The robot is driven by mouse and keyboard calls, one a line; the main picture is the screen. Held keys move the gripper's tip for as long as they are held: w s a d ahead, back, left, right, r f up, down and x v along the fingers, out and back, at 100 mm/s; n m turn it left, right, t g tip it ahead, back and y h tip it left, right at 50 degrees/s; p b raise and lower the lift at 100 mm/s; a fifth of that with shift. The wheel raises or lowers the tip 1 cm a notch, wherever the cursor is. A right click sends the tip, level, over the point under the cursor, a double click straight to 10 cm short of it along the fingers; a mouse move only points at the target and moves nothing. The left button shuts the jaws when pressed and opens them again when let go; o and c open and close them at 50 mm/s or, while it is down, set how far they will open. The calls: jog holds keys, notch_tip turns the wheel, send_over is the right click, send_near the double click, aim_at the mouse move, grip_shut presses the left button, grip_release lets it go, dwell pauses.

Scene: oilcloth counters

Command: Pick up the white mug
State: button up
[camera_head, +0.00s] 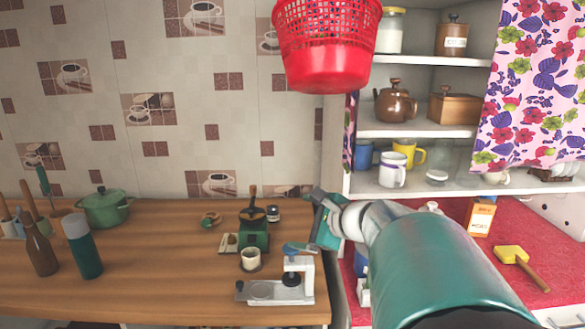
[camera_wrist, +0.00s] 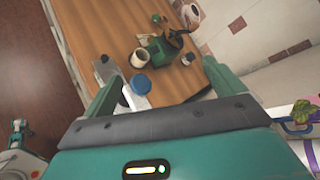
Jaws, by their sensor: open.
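A white mug (camera_head: 392,172) stands upright on the lower shelf of the white cupboard, beside a yellow mug (camera_head: 408,153) and a blue mug (camera_head: 365,155). The shelf mug is not visible there.
A red basket (camera_head: 327,45) hangs above, left of the cupboard. A floral curtain (camera_head: 530,85) covers the right shelves. A grey-white appliance (camera_head: 278,288) stands on the wooden counter (camera_head: 170,270). A carton (camera_head: 480,217) and yellow-headed mallet (camera_head: 520,266) are on the red counter.

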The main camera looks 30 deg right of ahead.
jog(key=s+d+r+m+t+h, duration=0.1)
jog(key=d+r+m+t+h, duration=0.2)
jog(key=d+m, duration=0.75)
jog(key=m+h, duration=0.6)
jog(key=h, duration=0.1)
send_near(398, 172)
jog(key=x, duration=0.5)
jog(key=shift+x, duration=2.95)
jog(key=c, duration=1.2)
jog(key=shift+r, duration=0.1)
jog(key=shift+c, duration=0.2)
